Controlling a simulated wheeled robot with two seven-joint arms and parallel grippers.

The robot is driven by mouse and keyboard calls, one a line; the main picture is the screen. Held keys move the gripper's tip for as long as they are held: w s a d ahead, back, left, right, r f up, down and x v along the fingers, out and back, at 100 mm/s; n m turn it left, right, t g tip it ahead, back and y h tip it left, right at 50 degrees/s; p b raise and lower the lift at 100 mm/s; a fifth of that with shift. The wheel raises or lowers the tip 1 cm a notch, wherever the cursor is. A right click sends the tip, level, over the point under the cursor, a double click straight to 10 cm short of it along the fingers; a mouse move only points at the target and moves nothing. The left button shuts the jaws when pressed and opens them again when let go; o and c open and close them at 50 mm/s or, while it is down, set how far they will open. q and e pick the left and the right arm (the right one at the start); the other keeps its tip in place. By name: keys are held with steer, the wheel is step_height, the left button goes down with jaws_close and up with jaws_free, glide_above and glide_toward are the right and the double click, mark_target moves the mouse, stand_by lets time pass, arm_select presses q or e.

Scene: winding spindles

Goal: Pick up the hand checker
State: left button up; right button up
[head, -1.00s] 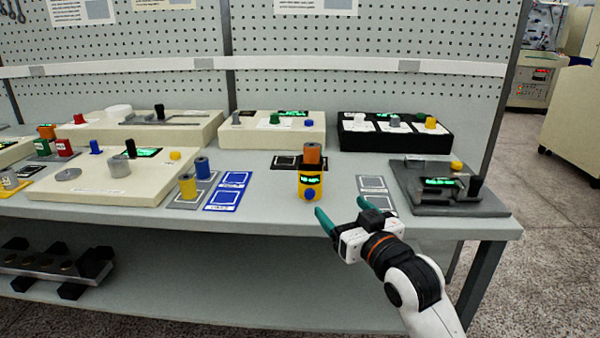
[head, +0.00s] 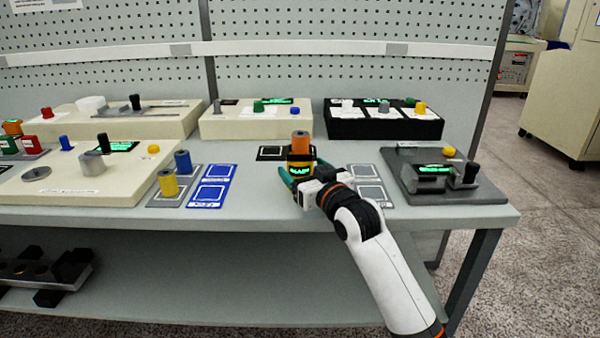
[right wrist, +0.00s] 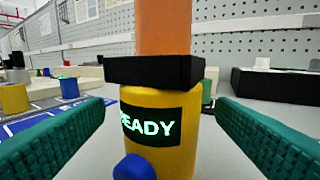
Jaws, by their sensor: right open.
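The hand checker (head: 301,168) is a yellow upright body with a black collar, a green lit display and a copper-coloured top. It stands on the bench in the middle of the head view. In the right wrist view the hand checker (right wrist: 157,130) fills the centre. Its display reads "READY" and a blue knob shows below. My right gripper (head: 298,179) is open, with its green fingers on either side of the yellow body. In the right wrist view, gaps show between the body and both fingers (right wrist: 157,125). My left gripper is not in view.
A dark grey device (head: 450,180) stands to the right and a black box (head: 385,125) behind. Blue marked pads (head: 208,188) and a grey tray with yellow and blue spools (head: 165,200) lie to the left. The bench's front edge (head: 250,218) is close.

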mark_target(300, 133)
steer(key=shift+x, duration=1.45)
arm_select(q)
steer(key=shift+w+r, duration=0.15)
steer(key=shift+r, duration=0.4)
arm_select(e)
steer(key=shift+c, duration=0.6)
steer(key=c, duration=1.2)
steer(key=shift+r, duration=0.2)
step_height(300, 133, up, 10)
steer(key=shift+f+p, duration=0.2)
steer(key=shift+p, duration=0.5)
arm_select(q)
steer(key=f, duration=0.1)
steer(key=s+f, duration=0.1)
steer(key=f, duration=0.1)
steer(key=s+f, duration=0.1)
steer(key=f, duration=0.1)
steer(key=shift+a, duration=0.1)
